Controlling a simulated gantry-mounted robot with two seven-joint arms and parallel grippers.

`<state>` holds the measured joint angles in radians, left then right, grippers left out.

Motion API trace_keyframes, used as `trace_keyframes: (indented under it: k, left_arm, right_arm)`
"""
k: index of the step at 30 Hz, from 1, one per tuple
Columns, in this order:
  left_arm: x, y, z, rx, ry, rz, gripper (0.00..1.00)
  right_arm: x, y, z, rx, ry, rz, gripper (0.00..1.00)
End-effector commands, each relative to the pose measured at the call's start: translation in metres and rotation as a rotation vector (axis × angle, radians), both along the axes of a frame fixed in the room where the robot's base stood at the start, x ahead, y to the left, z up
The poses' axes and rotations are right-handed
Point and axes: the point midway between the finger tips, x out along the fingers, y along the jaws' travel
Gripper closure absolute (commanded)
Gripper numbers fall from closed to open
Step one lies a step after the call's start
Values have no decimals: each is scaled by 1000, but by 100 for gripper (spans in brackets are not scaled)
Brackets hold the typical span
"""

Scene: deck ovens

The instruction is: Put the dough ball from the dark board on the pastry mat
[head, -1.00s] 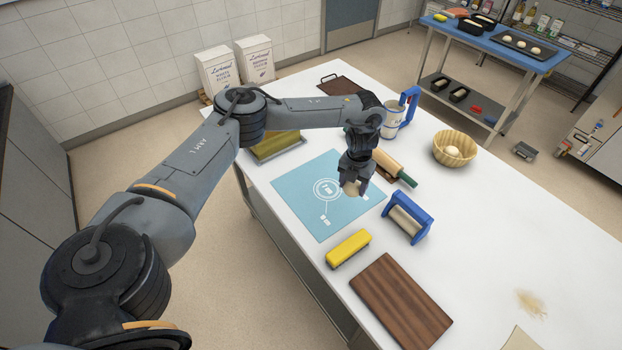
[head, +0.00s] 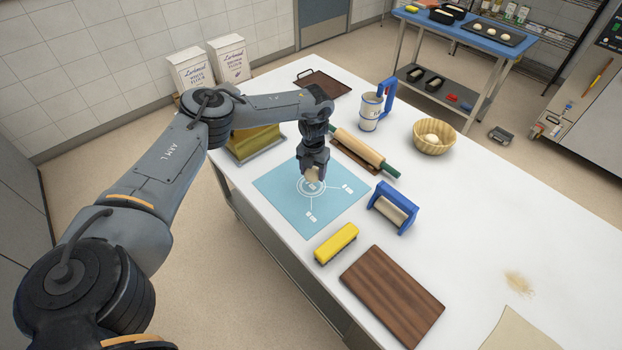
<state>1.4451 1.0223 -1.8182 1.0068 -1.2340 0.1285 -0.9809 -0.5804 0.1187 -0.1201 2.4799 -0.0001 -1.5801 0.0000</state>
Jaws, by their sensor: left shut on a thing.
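My left gripper (head: 314,176) is shut on the pale dough ball (head: 313,175). It holds the ball over the middle of the blue pastry mat (head: 277,196), near the white ring printed there. I cannot tell whether the ball touches the mat. The gripper hides part of the ball. The dark board (head: 392,296) lies at the front of the table and is bare. My right gripper is not in view.
A yellow-handled tool (head: 336,243) and a blue-framed roller (head: 393,208) lie between mat and board. The table's right side is mostly clear.

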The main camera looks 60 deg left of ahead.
Motion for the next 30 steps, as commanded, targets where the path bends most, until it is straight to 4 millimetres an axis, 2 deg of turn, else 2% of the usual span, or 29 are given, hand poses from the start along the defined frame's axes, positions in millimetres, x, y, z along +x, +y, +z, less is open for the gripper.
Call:
trace_keyframes:
  k: [8, 16, 29, 30]
  left_arm:
    - [-4, 5, -11, -1, 2, -1, 77]
    - [-4, 5, -42, 0, 1, 0, 77]
    - [-4, 5, -48, -1, 1, 1, 77]
    - [-4, 6, -47, -1, 1, 1, 36]
  right_arm:
    - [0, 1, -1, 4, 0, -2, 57]
    - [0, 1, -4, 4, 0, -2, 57]
    - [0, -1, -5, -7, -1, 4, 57]
    - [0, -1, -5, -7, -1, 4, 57]
